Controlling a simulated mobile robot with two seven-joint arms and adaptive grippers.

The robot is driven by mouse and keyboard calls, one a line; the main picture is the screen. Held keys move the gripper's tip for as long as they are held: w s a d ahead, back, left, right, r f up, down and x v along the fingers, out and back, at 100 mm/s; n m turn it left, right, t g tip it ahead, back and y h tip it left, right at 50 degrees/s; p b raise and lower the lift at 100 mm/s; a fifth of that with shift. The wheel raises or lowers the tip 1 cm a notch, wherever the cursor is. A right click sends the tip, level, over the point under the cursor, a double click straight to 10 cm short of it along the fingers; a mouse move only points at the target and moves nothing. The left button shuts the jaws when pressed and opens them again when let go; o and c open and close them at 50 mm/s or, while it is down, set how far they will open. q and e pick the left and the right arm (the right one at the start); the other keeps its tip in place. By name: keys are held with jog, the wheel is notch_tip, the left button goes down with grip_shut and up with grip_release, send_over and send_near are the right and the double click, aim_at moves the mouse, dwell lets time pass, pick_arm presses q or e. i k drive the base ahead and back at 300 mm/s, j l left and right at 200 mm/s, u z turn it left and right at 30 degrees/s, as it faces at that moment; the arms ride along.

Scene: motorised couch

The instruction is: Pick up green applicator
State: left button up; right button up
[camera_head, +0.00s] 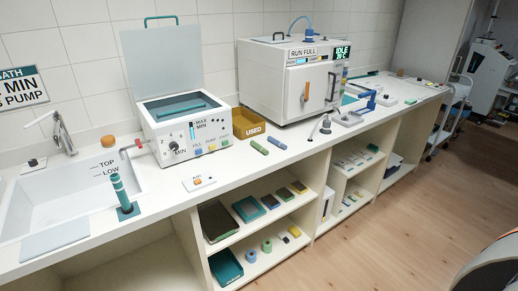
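A small green bar-shaped item (259,147) lies on the white counter, in front of the yellow USED bin; it looks like the green applicator, but it is too small to be sure. A similar blue item (277,142) lies just to its right, apart from it. Neither of my grippers shows in the head view, so nothing is seen touching these items.
The yellow USED bin (248,129) stands between the open-lidded bath unit (189,141) and the large white RUN FULL machine (293,98). A sink (55,200) and a teal-striped post (122,195) are at left. Shelves below hold small items. The wooden floor (400,225) is largely clear.

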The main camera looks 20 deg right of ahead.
aim_at(253, 144)
jog(key=i+l+z, duration=0.25)
jog(key=i+l, duration=0.55)
jog(key=l, duration=0.15)
jog(key=i+l, duration=0.1)
jog(key=l, duration=0.3)
jog(key=i+l+z, duration=0.15)
jog(key=l, duration=0.6)
jog(key=i+l+z, duration=0.15)
jog(key=l, duration=0.25)
jog(key=i+l, duration=0.15)
jog(key=l, duration=0.2)
jog(key=z, duration=0.05)
